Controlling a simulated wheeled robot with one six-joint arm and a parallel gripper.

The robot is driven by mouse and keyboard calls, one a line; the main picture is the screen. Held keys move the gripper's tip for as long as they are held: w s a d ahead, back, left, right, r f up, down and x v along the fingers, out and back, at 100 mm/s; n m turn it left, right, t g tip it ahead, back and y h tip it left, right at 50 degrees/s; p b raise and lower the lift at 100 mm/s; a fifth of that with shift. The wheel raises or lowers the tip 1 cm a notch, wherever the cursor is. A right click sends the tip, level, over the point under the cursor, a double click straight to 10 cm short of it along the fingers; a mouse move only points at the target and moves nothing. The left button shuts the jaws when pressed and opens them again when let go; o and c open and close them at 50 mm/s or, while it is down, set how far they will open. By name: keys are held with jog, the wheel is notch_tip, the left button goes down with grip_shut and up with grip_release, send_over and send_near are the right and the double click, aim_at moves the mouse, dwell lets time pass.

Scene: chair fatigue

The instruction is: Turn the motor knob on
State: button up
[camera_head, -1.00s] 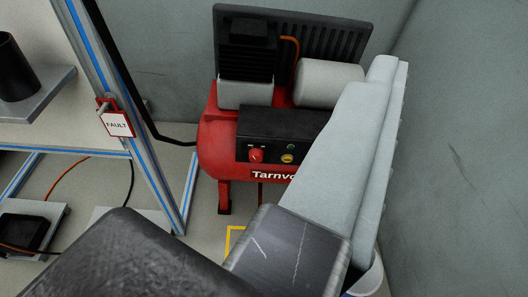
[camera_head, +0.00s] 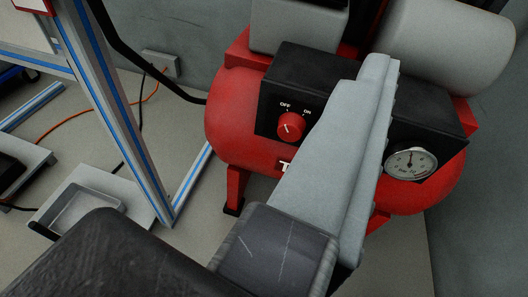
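The motor knob (camera_head: 291,126) is a round red knob on the black control panel (camera_head: 270,104) of the red compressor (camera_head: 233,107). White OFF and ON labels stand above it, OFF at the left and ON at the right. Its white mark slants toward the upper left, on the OFF side. My gripper (camera_head: 378,68) reaches up across the panel in the picture, to the right of the knob and apart from it in view. Its grey fingers overlap from this angle, so their gap is hidden. They cover the middle of the panel.
A round pressure gauge (camera_head: 410,163) sits on the panel right of my gripper. A blue-striped metal frame (camera_head: 118,110) stands at the left, with a black hose (camera_head: 150,75) beside it. A grey tray (camera_head: 88,205) is at lower left. Bare floor shows between frame and compressor.

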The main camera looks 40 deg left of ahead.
notch_tip(320, 180, down, 11)
jog(key=a+y, duration=0.2)
jog(key=a, duration=0.1)
jog(key=g+y, duration=0.1)
send_near(289, 135)
jog(key=shift+n, duration=0.3)
jog(key=x, duration=0.8)
jog(key=shift+w+a, duration=0.2)
jog(key=shift+w, duration=0.05)
jog(key=c, duration=1)
